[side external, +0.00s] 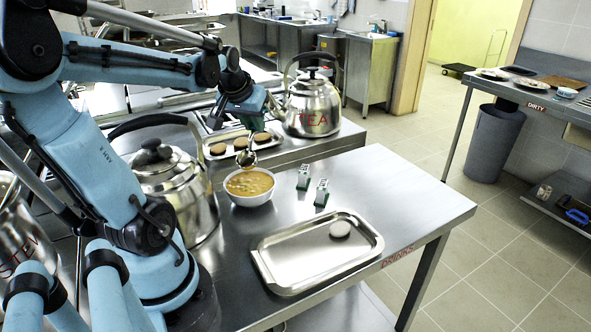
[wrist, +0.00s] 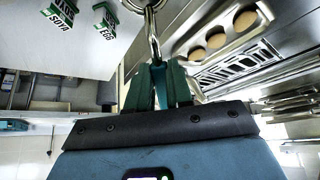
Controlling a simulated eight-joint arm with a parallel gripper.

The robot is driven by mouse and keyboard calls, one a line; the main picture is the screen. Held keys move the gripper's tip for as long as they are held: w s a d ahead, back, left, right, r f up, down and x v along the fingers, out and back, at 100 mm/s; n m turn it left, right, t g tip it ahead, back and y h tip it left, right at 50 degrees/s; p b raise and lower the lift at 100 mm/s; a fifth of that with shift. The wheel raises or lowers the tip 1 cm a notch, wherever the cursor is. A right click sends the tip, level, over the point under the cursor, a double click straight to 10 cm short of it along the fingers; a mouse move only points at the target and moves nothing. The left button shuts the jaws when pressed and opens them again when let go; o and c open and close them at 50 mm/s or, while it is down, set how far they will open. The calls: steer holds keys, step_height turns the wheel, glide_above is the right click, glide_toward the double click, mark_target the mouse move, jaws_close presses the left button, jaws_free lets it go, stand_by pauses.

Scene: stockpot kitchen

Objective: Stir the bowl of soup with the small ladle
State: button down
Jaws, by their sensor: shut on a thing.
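The white bowl of orange-brown soup (side external: 249,187) stands on the steel table in the side external view. The small metal ladle (side external: 247,158) hangs from my gripper with its head just above the far part of the bowl. The head looks clear of the soup, but I cannot be sure of the gap. In the wrist view, the ladle's handle (wrist: 153,38) runs up from between the green fingers of my gripper (wrist: 158,80), which is shut on it. The ladle's head is mostly cut off at the top edge there, and the soup does not show.
A large kettle (side external: 172,185) stands close left of the bowl, and a TEA kettle (side external: 313,106) behind right. A tray of round patties (side external: 222,147) lies behind. Two green-and-white signs (side external: 304,179) stand right of the bowl. A steel tray (side external: 290,270) is in front.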

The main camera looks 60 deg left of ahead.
steer(key=shift+f, duration=0.1)
steer(key=shift+f, duration=4.15)
steer(key=shift+w, duration=0.1)
